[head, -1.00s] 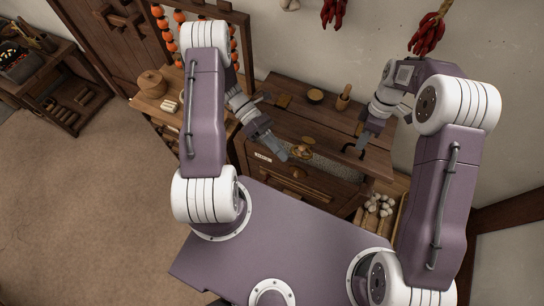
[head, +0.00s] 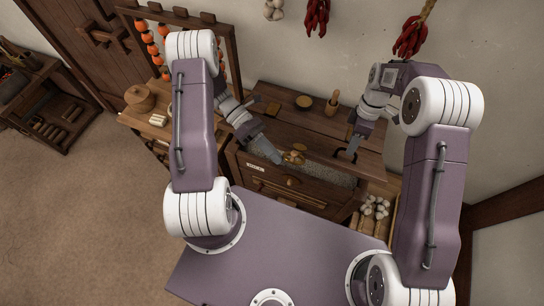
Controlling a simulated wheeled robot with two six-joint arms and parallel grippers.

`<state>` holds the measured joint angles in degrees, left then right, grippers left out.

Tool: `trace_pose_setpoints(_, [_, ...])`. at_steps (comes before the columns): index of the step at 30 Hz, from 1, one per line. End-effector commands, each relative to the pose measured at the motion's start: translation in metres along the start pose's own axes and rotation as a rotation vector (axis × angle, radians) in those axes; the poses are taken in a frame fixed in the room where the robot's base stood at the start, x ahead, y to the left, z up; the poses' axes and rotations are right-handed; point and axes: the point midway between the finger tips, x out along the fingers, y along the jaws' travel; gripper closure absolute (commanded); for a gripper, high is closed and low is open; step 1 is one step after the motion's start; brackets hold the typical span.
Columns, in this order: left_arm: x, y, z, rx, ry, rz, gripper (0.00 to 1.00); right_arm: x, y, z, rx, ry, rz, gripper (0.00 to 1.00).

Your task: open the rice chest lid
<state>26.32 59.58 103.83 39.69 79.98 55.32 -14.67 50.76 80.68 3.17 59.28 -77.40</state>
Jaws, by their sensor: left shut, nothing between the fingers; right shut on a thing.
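The rice chest (head: 278,178) is a dark wooden chest with a small white label on its front, at the middle of the head view. Its plank lid (head: 318,140) lies behind a gap through which speckled grey contents (head: 328,175) show, so it looks partly open. A dark curved handle is on the lid's right part. My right gripper (head: 347,154) is shut on this handle, as far as the small view shows. My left gripper (head: 277,159) is shut and empty above the chest's front left, near a tan object (head: 295,155) at the opening.
A bowl (head: 304,102) and a mortar with a pestle (head: 333,105) stand behind the lid. Garlic (head: 375,207) lies in a crate right of the chest. A side table with a round lidded basket (head: 140,98) stands left. Open floor lies at the left.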

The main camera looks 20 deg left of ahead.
Motion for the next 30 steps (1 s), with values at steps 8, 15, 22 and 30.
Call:
trace_pose_setpoints(8, [-0.001,0.004,0.001,0.003,-0.001,0.013,1.00,0.000,0.000,0.000,-0.001,0.000,0.002,0.68])
trace_pose_setpoints(15, [-0.001,0.003,0.001,0.002,0.000,0.011,1.00,-0.001,0.000,0.000,-0.001,0.000,0.001,0.68])
trace_pose_setpoints(22, [-0.001,0.002,0.001,0.002,0.000,0.010,1.00,-0.029,0.001,-0.001,0.000,0.001,0.007,0.68])
trace_pose_setpoints(30, [-0.001,0.002,0.001,0.002,0.000,0.009,1.00,-0.095,-0.002,-0.002,0.001,0.000,0.003,0.68])
